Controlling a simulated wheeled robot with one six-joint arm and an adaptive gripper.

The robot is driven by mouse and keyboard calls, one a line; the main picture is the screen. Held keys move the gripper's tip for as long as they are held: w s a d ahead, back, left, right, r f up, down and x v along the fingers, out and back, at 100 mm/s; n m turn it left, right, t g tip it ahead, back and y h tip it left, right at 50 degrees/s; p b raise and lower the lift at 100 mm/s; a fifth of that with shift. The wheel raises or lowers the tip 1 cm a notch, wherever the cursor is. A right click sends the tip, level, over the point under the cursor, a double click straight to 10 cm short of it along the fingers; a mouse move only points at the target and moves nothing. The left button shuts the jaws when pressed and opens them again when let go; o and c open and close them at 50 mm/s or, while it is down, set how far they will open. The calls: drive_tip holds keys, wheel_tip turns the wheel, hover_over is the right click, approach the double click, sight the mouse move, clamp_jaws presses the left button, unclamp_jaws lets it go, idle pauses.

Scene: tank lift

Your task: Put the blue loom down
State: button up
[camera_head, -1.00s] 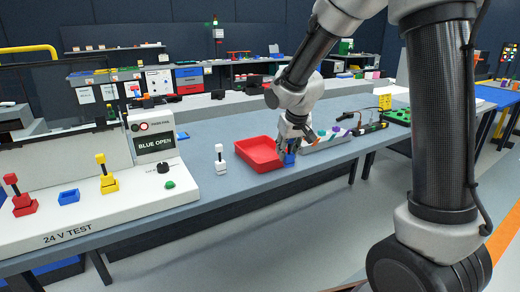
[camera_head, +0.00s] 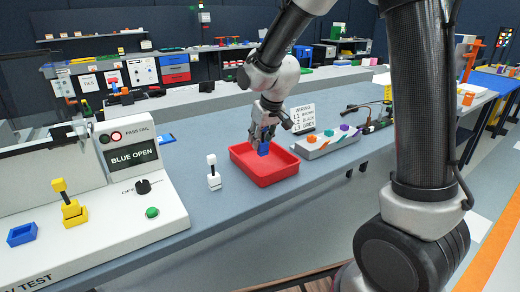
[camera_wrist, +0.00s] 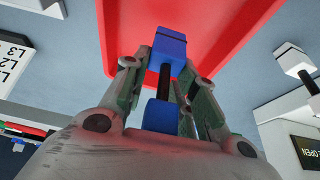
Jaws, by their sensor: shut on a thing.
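My gripper (camera_head: 264,136) is shut on the blue loom (camera_head: 263,149), which has blue end blocks joined by a dark middle piece. In the wrist view the blue loom (camera_wrist: 167,52) sits between the two fingers, with the red tray (camera_wrist: 112,40) behind it. In the head view the gripper holds the loom over the red tray (camera_head: 270,178), near its back-middle. Whether the loom touches the tray floor cannot be told. The tray looks otherwise empty.
A white loom (camera_head: 213,172) stands left of the tray. The test station (camera_head: 120,200) with a "BLUE OPEN" display, a yellow loom (camera_head: 70,205) and a blue socket (camera_head: 22,234) is farther left. A grey rack (camera_head: 328,141) of coloured pieces and a label card (camera_head: 303,118) are right.

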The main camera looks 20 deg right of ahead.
sight(262, 142)
drive_tip(key=shift+f, duration=1.8)
drive_tip(key=shift+f, duration=0.1)
drive_tip(key=o, duration=1.1)
drive_tip(key=shift+c, duration=0.2)
